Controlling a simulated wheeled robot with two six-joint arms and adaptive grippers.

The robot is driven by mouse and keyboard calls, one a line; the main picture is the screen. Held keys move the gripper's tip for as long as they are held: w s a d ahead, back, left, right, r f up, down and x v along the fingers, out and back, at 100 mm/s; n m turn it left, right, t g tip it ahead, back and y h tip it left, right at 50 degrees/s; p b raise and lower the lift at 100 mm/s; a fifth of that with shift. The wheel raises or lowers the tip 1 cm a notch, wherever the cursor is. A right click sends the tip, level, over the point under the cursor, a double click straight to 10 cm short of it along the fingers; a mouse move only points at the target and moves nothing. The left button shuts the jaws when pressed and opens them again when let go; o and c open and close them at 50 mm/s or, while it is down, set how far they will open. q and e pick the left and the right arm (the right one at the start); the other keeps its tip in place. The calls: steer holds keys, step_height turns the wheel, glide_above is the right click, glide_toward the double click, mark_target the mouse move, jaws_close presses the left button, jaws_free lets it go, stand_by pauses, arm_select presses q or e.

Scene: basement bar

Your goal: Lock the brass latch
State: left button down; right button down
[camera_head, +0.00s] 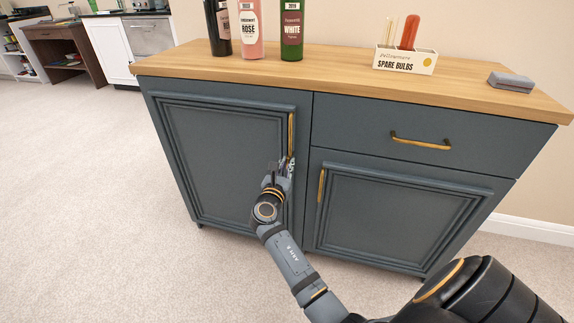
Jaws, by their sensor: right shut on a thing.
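My right gripper (286,164) is at the right edge of the blue-grey cabinet's left door (225,160), just below a vertical brass handle (291,133). It is shut on a small part there, which I take to be the brass latch; the fingers hide it, so its position cannot be told. The left door looks closed, flush with the cabinet front. My right arm reaches up to it from the lower right. My left gripper is not in view.
The lower right door (400,210) has a brass handle (321,186), and the drawer (415,135) above has another. Bottles (252,35), a spare-bulbs box (405,60) and a grey block (510,82) stand on the wooden top (340,75). Carpet (90,190) is clear at left.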

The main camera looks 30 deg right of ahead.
steer(key=shift+m, duration=0.4)
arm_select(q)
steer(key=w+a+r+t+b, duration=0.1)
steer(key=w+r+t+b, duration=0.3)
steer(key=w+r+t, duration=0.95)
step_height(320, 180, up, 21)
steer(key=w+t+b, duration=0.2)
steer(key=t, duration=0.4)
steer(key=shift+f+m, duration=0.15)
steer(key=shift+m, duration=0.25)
arm_select(e)
steer(key=shift+s+d+f+m, duration=0.1)
steer(key=shift+f+m, duration=0.05)
steer(key=shift+m, duration=4.25)
steer(key=shift+s+d+f+m, duration=0.1)
steer(key=shift+m, duration=4.3)
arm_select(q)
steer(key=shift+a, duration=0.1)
